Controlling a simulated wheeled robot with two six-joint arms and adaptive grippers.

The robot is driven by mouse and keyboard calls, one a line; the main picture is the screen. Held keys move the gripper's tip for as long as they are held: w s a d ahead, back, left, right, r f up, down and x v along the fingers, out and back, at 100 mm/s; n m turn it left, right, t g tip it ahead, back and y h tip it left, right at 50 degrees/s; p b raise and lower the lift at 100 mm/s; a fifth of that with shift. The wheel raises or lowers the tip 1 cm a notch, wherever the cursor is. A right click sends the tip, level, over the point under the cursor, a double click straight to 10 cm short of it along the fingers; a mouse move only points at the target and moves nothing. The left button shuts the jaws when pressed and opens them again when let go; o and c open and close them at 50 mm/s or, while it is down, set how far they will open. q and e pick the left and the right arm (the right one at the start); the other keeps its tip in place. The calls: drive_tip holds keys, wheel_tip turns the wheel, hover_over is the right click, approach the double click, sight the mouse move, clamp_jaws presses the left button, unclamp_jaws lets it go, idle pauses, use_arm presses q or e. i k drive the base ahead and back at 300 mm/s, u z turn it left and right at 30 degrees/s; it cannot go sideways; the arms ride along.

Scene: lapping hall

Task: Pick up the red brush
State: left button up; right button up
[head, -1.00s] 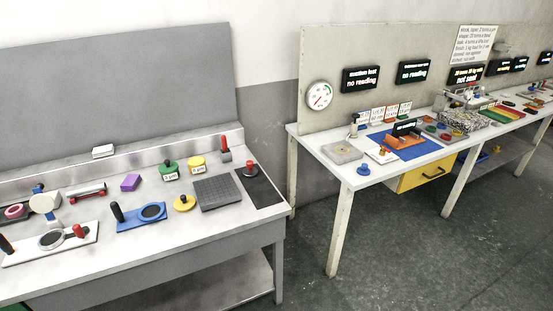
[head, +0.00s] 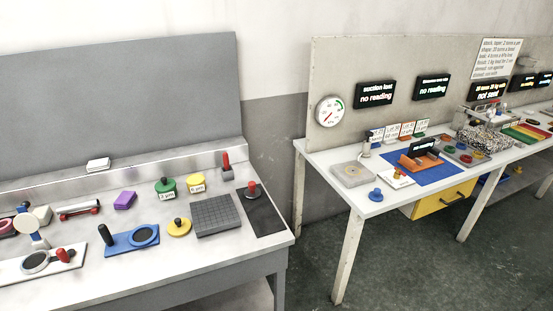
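No thing is plainly recognisable as a brush at this size. A red upright handle (head: 226,160) stands in a small grey block at the back right of the left bench (head: 150,262). A red knob on a dark round base (head: 252,190) sits on a black mat (head: 262,215) in front of it. Another red handle (head: 63,254) is on a white plate (head: 72,263) at the front left of that bench. Neither of my grippers is in view.
The left bench also holds a grey grid plate (head: 215,216), a yellow knobbed disc (head: 179,228), a green weight (head: 165,188), a purple block (head: 125,200) and a blue board (head: 122,243). A gap of floor separates it from the right table (head: 345,199), which has gauges and displays behind.

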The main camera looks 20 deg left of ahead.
sight(226, 154)
drive_tip(key=z, duration=0.3)
drive_tip(key=i, duration=0.8)
drive_tip(key=u, duration=0.65)
drive_tip(key=i, duration=0.6)
drive_tip(key=u, duration=0.7)
